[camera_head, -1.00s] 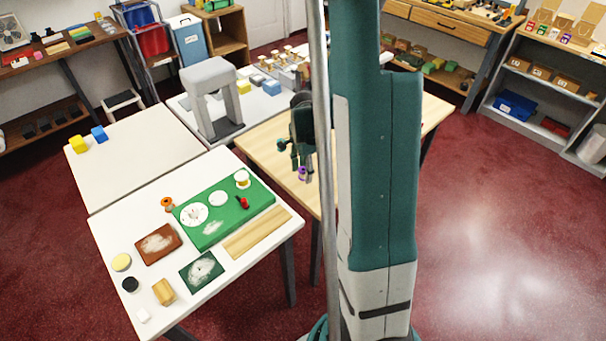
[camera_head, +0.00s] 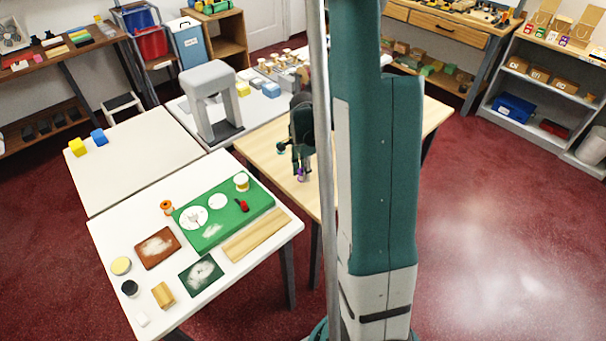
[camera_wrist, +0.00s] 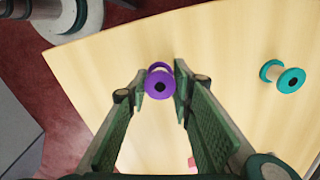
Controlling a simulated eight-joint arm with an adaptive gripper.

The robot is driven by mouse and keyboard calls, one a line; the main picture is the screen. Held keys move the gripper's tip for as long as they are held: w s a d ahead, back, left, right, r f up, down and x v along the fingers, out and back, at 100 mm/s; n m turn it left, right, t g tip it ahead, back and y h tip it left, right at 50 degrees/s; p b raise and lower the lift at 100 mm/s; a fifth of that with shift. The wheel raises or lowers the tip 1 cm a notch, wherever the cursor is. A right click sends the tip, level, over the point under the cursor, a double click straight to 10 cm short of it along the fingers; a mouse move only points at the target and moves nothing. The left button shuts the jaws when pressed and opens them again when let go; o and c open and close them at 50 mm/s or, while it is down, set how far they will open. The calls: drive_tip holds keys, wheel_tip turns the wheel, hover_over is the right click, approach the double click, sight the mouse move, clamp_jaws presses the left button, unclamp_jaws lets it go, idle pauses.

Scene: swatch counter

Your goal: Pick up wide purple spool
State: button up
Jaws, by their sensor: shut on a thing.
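In the head view the purple spool (camera_head: 301,176) shows as a small patch at the fingertips of my gripper (camera_head: 299,172), over the light wood table. The fingers and arm hide part of it. I cannot tell whether it touches the table.
A teal spool (camera_wrist: 288,78) lies to the right on the wood table (camera_wrist: 235,50). A small pink thing (camera_wrist: 191,162) shows at the bottom between the fingers. The white table (camera_head: 215,280) with a green board (camera_head: 225,231) stands left. A grey arch (camera_head: 207,82) stands behind.

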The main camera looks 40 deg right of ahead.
drive_tip(key=shift+r+p, duration=0.7)
drive_tip(key=shift+r, duration=3.95)
